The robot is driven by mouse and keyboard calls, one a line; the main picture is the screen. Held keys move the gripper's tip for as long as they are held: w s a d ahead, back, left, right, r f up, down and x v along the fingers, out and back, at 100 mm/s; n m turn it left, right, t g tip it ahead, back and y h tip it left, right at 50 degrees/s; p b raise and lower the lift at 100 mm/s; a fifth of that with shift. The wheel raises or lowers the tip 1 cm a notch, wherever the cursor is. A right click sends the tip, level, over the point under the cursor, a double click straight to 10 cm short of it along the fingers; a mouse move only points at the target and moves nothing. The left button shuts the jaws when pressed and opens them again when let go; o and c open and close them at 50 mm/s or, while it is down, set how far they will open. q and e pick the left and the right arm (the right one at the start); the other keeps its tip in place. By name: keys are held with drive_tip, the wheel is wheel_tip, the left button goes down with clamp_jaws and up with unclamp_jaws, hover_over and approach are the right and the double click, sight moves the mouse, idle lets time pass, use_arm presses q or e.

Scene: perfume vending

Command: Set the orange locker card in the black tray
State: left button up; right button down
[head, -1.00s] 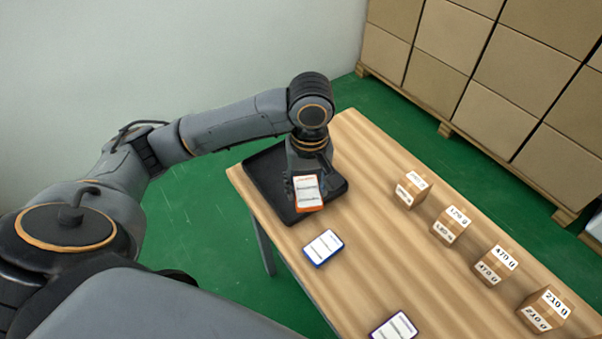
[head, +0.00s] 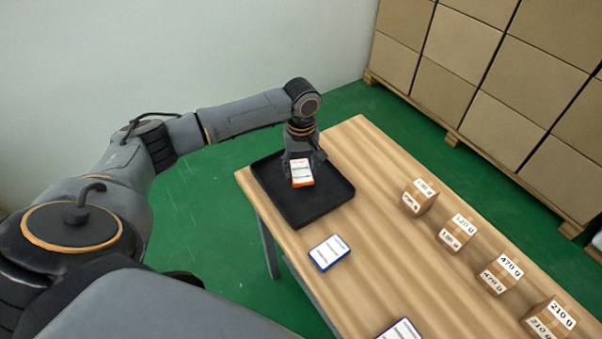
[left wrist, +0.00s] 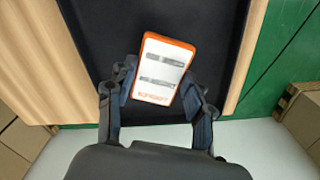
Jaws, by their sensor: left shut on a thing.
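The orange locker card (head: 302,173) has a white face with grey bars and an orange rim. My left gripper (head: 299,162) is shut on it and holds it over the black tray (head: 320,208), at the tray's far-left part. In the left wrist view the card (left wrist: 160,70) sits between the two fingers of the gripper (left wrist: 165,88), with the dark tray floor (left wrist: 215,40) behind it. I cannot tell whether the card touches the tray floor. My right gripper is not in view.
A blue-rimmed card (head: 330,252) lies on the wooden table (head: 390,240) in front of the tray. Another card (head: 402,330) lies at the bottom edge. Several small labelled boxes (head: 455,232) stand in a row to the right. The tray's near part is empty.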

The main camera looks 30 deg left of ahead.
sight(301, 172)
use_arm(q)
drive_tip(key=shift+f, duration=1.45)
drive_tip(key=shift+f+p, duration=0.1)
drive_tip(key=shift+p, duration=0.2)
drive_tip(key=o, duration=1.2)
drive_tip(key=shift+c, duration=0.2)
wheel_tip(301, 172, up, 12)
drive_tip(key=b, duration=0.1)
